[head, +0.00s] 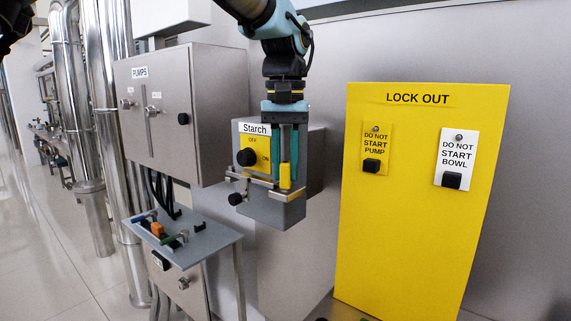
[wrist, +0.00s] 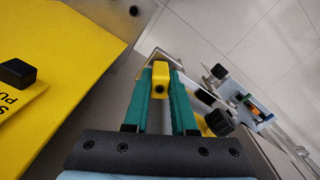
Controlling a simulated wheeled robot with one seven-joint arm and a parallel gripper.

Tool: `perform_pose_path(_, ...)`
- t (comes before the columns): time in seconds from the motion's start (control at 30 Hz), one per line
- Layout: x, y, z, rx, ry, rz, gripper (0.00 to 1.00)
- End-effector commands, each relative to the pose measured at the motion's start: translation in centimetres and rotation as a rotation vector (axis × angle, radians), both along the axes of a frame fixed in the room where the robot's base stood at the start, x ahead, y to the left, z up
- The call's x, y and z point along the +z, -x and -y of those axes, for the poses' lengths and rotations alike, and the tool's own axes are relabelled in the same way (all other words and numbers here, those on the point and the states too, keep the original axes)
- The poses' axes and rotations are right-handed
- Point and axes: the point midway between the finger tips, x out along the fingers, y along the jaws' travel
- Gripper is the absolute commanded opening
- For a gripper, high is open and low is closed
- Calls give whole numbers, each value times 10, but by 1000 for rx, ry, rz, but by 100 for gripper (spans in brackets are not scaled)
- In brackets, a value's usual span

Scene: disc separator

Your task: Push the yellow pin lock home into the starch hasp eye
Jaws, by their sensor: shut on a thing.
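The yellow pin lock (head: 285,177) is between the green fingers of my gripper (head: 285,182), in front of the Starch box. In the wrist view my gripper (wrist: 160,72) is shut on the yellow pin lock (wrist: 160,77), whose dark round hole faces the camera. The Starch switch box (head: 290,135) has a yellow plate with a black knob (head: 247,157). The starch hasp (head: 262,184) is a metal bar along the top of a grey block below the plate. The pin lock is at its right part; the eye is hidden, so I cannot tell how deep the pin sits.
A yellow LOCK OUT board (head: 425,200) with two hanging tags stands to the right. A PUMPS cabinet (head: 195,100) is at the left. A small grey shelf (head: 190,242) below it holds several coloured items. A black knob (head: 235,199) sticks out by the hasp's left end.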

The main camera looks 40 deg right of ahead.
Motion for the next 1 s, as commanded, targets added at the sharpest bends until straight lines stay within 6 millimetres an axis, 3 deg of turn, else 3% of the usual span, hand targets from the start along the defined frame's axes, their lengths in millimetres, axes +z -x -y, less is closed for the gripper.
perform_pose_path(0.2,-8,0,0,0,-1,-1,0)
perform_pose_path(0.23,-8,0,0,0,-1,-1,26)
perform_pose_path(0.53,-7,0,0,0,-1,-1,59)
perform_pose_path(0.83,-4,0,0,0,1,1,60)
perform_pose_path(1.0,16,0,1,0,4,2,60)
